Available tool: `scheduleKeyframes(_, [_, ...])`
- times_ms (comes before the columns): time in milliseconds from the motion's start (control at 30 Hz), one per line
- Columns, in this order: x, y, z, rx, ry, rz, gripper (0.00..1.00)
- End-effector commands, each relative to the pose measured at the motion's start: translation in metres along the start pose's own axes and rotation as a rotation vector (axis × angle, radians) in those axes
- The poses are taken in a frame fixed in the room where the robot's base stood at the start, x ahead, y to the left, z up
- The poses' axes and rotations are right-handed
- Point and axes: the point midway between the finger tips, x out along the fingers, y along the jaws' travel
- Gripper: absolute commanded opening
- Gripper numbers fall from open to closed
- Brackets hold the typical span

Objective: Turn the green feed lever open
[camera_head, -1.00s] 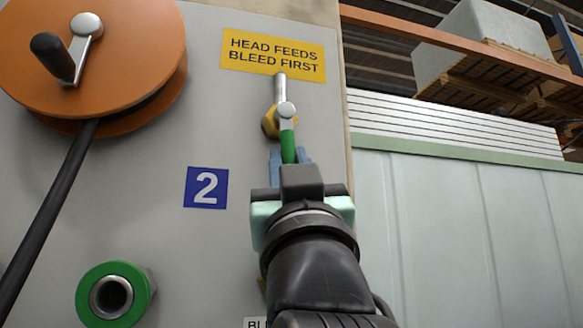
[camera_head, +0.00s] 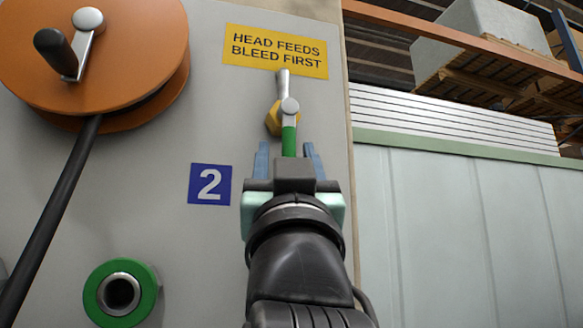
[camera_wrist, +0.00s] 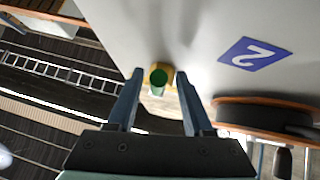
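The green feed lever (camera_head: 289,140) hangs straight down from a silver pivot on a brass valve body (camera_head: 272,119), in line with a silver pipe stub (camera_head: 283,84) above. My gripper (camera_head: 287,147) is open just below and in front of it, its blue fingers on either side of the lever's lower end. In the wrist view the lever's green end (camera_wrist: 158,80) shows between the spread fingertips of my gripper (camera_wrist: 160,74), touching neither. The lower part of the lever is hidden behind my gripper in the head view.
A yellow sign (camera_head: 276,51) sits above the valve on the grey panel (camera_head: 215,120). An orange reel (camera_head: 90,60) with a crank and black hose is at upper left. A blue 2 plate (camera_head: 209,184) and green-ringed port (camera_head: 121,293) are left of my arm.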

Motion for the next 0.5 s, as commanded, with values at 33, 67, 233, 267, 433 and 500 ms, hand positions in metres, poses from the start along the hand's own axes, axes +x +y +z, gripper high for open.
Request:
scheduleKeyframes(33, [0.000, 0.000, 0.001, -0.001, -0.001, 0.001, 0.51])
scheduleKeyframes(67, [0.000, 0.001, 0.001, -0.001, -0.002, 0.001, 0.51])
scheduleKeyframes(233, [-0.003, 0.001, 0.002, -0.002, -0.003, 0.001, 0.51])
scheduleKeyframes(267, [-0.005, 0.001, 0.003, -0.002, -0.003, 0.002, 0.51])
scheduleKeyframes(433, [-0.031, 0.001, 0.005, -0.003, -0.002, 0.002, 0.51])
scheduleKeyframes(500, [-0.047, 0.001, 0.005, -0.003, -0.001, 0.002, 0.51])
